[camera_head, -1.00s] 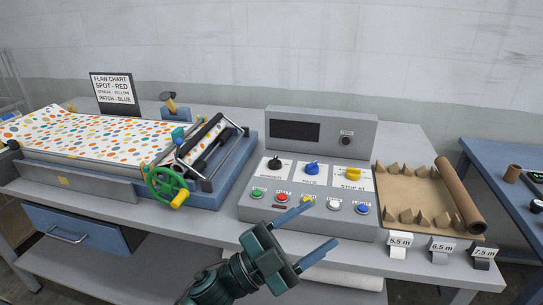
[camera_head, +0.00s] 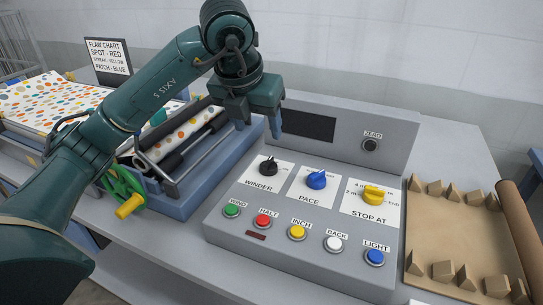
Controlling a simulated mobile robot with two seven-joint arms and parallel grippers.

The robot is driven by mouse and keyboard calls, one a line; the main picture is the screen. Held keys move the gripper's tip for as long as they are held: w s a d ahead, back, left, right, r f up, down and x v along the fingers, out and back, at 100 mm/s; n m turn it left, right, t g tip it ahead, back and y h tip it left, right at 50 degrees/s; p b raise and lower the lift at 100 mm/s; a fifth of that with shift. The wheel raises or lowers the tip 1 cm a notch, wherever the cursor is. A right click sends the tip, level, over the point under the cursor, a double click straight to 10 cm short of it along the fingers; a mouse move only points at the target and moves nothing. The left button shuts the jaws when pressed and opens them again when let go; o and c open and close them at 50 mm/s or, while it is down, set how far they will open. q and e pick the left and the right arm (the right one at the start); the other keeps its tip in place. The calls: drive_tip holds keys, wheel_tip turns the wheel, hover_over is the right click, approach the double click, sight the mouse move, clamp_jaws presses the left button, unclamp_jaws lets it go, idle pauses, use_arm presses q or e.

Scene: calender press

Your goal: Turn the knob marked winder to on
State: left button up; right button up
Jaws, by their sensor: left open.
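The winder knob (camera_head: 268,166) is a black knob on the left of the grey control panel (camera_head: 225,210), above a white plate marked WINDER. Its exact pointer setting is too small to read. My left gripper (camera_head: 259,126) hangs above and slightly behind the knob, pointing down, with its blue fingers apart and empty. It does not touch the knob. The blue pace knob (camera_head: 316,180) and the yellow stop-at knob (camera_head: 373,195) stand to the right. My right gripper is not in view.
Below the knobs is a row of buttons, including green (camera_head: 232,210), red (camera_head: 263,220) and blue (camera_head: 375,257). The roller frame with a green handwheel (camera_head: 124,188) stands left.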

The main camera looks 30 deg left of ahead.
sight(268, 162)
use_arm(q)
drive_tip(key=x, duration=1.2)
drive_tip(key=shift+s+d+f+p, duration=0.1)
drive_tip(key=shift+f+p, duration=0.1)
drive_tip(key=shift+p, duration=0.1)
drive_tip(key=shift+c, duration=0.4)
drive_tip(key=c, duration=0.9)
